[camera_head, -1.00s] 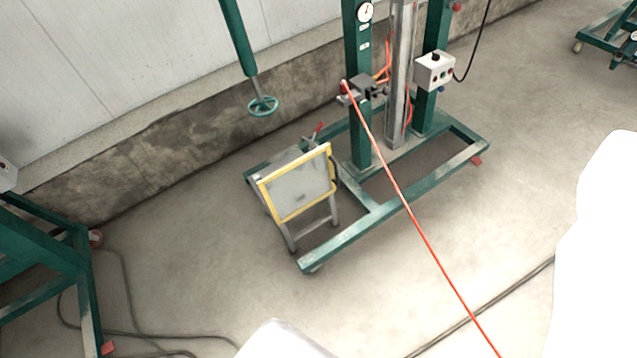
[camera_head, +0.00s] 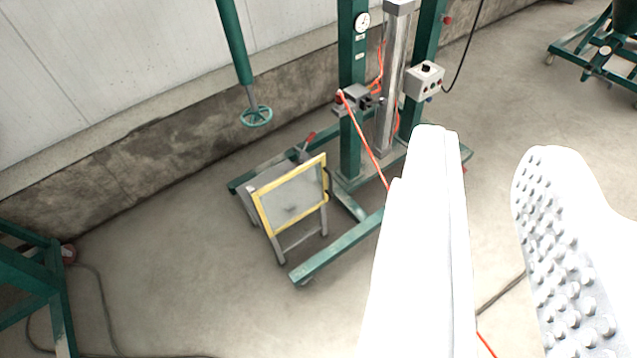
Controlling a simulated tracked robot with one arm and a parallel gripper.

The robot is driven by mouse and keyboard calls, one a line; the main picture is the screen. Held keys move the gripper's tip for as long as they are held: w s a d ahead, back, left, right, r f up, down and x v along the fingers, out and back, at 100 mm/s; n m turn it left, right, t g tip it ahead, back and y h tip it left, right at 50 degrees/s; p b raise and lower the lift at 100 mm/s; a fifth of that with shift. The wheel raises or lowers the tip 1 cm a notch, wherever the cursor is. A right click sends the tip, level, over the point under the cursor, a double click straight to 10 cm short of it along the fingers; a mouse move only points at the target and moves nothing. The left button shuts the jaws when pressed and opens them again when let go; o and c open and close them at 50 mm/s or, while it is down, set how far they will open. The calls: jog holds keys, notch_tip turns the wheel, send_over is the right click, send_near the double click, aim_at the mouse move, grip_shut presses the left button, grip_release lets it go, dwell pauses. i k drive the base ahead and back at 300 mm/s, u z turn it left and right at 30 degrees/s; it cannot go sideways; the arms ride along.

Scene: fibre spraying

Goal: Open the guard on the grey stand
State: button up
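The guard (camera_head: 292,197) is a pale, see-through panel in a yellow frame on the front of a small grey stand (camera_head: 282,247). It appears closed against the stand, which stands on the floor at the picture's middle left. My gripper (camera_head: 480,150) shows as two white fingers at the right, the right one with a studded inner face. The fingers are wide apart with nothing between them. They are nearer to the camera than the guard and to its right, not touching it.
A green wheeled frame (camera_head: 340,248) with a column and a control box (camera_head: 424,80) stands right behind the stand. A red hose (camera_head: 366,140) hangs from it. A green handwheel (camera_head: 257,116) hangs near the wall. Cables lie on the floor, which is clear in front of the stand.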

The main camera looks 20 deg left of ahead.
aim_at(321, 158)
jog(key=u, duration=0.05)
jog(key=i, duration=1)
jog(key=z, duration=0.05)
